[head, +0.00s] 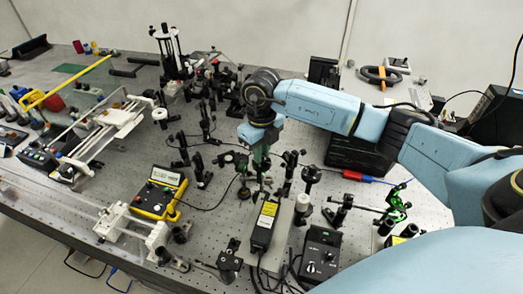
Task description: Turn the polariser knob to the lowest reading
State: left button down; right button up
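My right arm reaches in from the right in the head view, with its gripper (260,165) pointing down over the middle of the optics bench (215,225). The fingers are small and dark, close to a cluster of black post-mounted optics (240,163). I cannot tell whether they touch anything or whether they are open. The polariser knob cannot be told apart in this cluster and may be hidden by the gripper. A yellow meter (160,192) with a lit display stands left of the gripper; its reading is too small to make out. My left gripper is not in view.
A black box with a yellow label (265,225) stands just in front of the gripper. A black control box (320,252) is to its right. Several posts and mounts crowd the bench around the gripper. A white rail frame (115,125) stands at the left.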

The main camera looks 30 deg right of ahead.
grip_shut()
jog(key=n+b, duration=0.2)
jog(key=shift+f+n+b, duration=0.1)
jog(key=shift+n+b, duration=0.2)
jog(key=shift+b, duration=0.1)
jog(key=n+b, duration=0.3)
jog(key=shift+n, duration=0.3)
jog(key=n+b, duration=0.3)
jog(key=n, duration=0.1)
jog(key=shift+n+b, duration=0.95)
jog(key=shift+n, duration=0.75)
